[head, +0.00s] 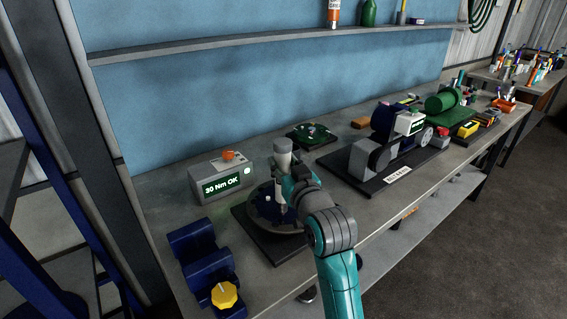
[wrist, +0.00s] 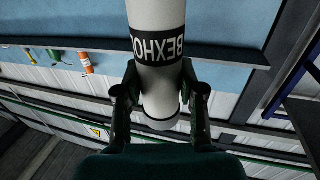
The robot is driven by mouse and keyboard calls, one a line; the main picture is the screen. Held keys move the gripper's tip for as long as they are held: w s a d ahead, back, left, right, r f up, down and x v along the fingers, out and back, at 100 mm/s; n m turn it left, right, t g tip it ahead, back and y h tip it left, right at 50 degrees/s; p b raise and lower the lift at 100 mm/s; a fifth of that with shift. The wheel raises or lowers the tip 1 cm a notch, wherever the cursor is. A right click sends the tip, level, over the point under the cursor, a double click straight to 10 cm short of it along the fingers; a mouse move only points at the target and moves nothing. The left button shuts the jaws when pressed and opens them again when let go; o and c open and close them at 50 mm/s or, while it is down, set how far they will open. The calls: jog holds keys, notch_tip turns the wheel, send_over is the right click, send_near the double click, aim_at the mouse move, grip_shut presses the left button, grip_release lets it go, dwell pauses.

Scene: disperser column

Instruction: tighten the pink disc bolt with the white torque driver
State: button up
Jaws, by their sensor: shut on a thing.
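The white torque driver (head: 282,160) stands upright over the dark round disc (head: 246,217) on its flat base plate. My gripper (head: 290,178) is shut on the driver from the right. In the wrist view, the driver's white body (wrist: 157,14) with a black lettered band sits between the two fingers of my gripper (wrist: 160,100). The driver's lower end reaches down to the disc, but I cannot tell whether it touches a bolt. Small blue spots show on the disc. I cannot make out the pink bolt; the driver and my arm hide part of the disc.
A grey box (head: 217,179) reading "30 Nm OK" stands behind left, with an orange item on top. A blue block with a yellow knob (head: 224,295) is at front left. A motor assembly (head: 375,158) stands to the right, a green-topped plate (head: 312,135) behind.

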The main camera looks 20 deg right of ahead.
aim_at(286, 154)
jog(key=shift+f, duration=0.85)
dwell(2.2)
jog(key=shift+r, duration=2.65)
